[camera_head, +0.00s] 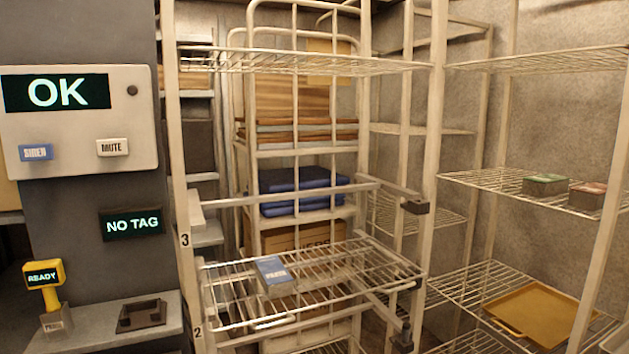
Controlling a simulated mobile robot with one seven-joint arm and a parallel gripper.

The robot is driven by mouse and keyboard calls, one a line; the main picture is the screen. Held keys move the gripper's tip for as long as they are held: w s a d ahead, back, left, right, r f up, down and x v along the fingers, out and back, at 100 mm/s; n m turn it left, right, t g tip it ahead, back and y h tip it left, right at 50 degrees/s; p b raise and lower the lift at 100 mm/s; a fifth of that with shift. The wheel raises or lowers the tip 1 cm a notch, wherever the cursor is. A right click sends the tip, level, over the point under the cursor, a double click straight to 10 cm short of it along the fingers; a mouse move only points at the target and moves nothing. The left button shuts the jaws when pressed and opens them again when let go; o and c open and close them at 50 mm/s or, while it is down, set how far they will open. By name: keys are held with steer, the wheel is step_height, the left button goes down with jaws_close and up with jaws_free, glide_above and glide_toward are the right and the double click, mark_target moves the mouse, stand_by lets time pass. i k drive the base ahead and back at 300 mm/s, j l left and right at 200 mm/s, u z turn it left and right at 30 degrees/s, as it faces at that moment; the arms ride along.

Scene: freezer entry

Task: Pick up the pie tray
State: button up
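An orange-yellow tray (540,314) with a raised rim and a handle at its front left lies on a low wire shelf at the lower right. It looks empty, and I see no pie in it. It is the only open tray of this kind in view, but no readable label shows that it is the pie tray. My gripper is not in view.
A blue labelled box (272,273) lies on the middle wire rack (375,262). Green (546,184) and red (588,195) boxes sit on the right shelf. Upright posts (434,140) divide the racks. A control panel (80,120) and ledge (105,325) stand left.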

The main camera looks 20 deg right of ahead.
mark_target(591, 197)
steer(key=i+j+z, duration=0.2)
steer(key=i, duration=0.7)
steer(key=z, duration=2.1)
steer(key=i, duration=0.05)
